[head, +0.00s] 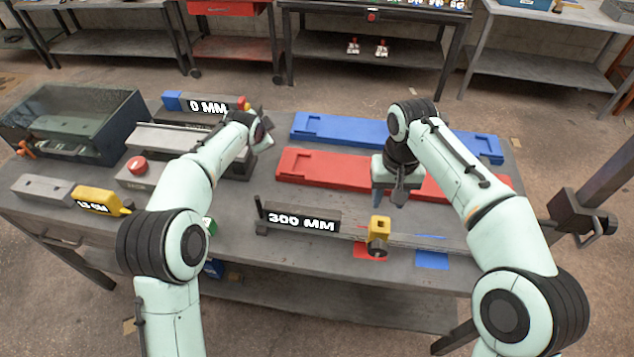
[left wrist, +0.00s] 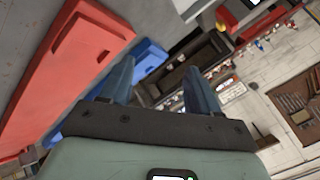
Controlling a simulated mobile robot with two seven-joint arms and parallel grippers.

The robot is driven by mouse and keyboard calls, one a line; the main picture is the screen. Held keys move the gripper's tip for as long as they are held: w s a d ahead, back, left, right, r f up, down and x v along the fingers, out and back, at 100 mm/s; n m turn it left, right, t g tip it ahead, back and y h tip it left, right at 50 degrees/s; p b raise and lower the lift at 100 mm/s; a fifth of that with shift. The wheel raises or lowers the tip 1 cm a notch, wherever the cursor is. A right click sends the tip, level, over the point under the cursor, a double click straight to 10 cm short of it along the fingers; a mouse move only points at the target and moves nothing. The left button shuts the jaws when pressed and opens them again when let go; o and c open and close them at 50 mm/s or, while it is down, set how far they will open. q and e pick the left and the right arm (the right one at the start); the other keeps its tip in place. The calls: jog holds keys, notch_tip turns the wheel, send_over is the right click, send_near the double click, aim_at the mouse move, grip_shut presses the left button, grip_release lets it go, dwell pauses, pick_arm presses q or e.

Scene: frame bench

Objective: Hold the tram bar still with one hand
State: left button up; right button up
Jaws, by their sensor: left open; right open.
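The long thin grey bar (head: 408,241), which looks like the tram bar, lies along the bench's front right. A dark block marked 300 MM (head: 303,219) is at its left end and a yellow slider (head: 379,232) stands on it. My right gripper (head: 389,196) is open and points down, just behind the bar and apart from it. My left gripper (head: 262,128) is over the back middle of the bench, beside the 0 MM block (head: 207,106). In the left wrist view my left gripper (left wrist: 160,88) is open, with nothing between its fingers.
A red tray (head: 330,170) and a blue tray (head: 340,130) lie behind the bar. Red and blue patches (head: 432,259) are at the bar. A dark bin (head: 70,125), a red button box (head: 138,167) and a yellow 13 mm block (head: 98,201) stand left.

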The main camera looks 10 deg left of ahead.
pick_arm(q)
jog(key=s+d+r+m+g+h, duration=0.2)
jog(key=s+d+m, duration=0.15)
jog(key=d, duration=0.65)
jog(key=m+g+y, duration=0.1)
jog(key=m+g, duration=0.4)
jog(key=g, duration=0.2)
send_near(318, 212)
notch_tip(318, 212, down, 13)
jog(key=shift+r, duration=0.1)
grip_shut()
